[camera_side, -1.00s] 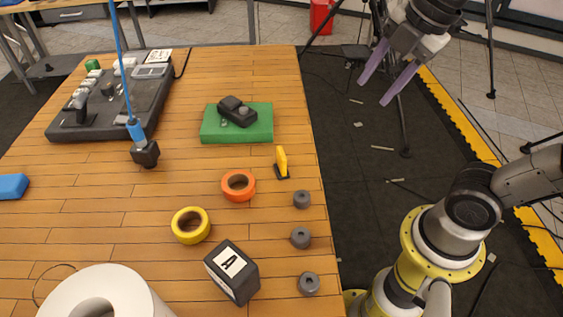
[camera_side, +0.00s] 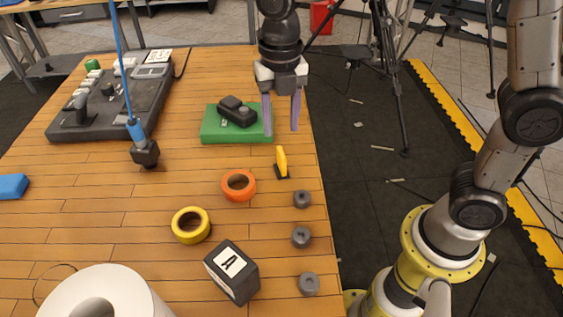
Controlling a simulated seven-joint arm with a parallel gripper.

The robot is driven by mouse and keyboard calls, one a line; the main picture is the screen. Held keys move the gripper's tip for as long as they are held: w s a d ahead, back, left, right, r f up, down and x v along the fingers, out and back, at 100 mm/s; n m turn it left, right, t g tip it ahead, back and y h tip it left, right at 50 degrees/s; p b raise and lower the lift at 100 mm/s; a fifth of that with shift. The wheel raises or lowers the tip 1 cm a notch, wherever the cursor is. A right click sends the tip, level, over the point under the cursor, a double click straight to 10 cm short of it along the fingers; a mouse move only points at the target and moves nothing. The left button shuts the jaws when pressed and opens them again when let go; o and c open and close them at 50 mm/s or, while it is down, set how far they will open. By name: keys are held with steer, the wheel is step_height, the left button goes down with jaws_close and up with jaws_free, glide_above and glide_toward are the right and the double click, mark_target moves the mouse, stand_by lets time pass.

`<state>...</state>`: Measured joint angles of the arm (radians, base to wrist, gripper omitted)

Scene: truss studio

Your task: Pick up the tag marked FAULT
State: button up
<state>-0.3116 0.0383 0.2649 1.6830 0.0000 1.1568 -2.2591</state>
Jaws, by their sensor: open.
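A small yellow tag (camera_side: 281,160) stands upright in a dark base near the right edge of the wooden table; no FAULT lettering can be read on it from here. My gripper (camera_side: 281,131) is open and empty, with its two purple fingers pointing down. In this view the fingertips show just above the tag and either side of its line, apart from it. How high they are over the table cannot be told exactly.
A green block (camera_side: 210,127) with a black device (camera_side: 238,111) on it lies close left of my fingers. An orange tape roll (camera_side: 226,190), yellow tape roll (camera_side: 178,230), several grey cylinders (camera_side: 302,199) and a black box marked A (camera_side: 240,281) stand nearer.

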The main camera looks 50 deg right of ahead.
mark_target(281, 152)
steer(key=shift+s+f, duration=0.15)
steer(key=shift+f, duration=4.25)
jaws_close()
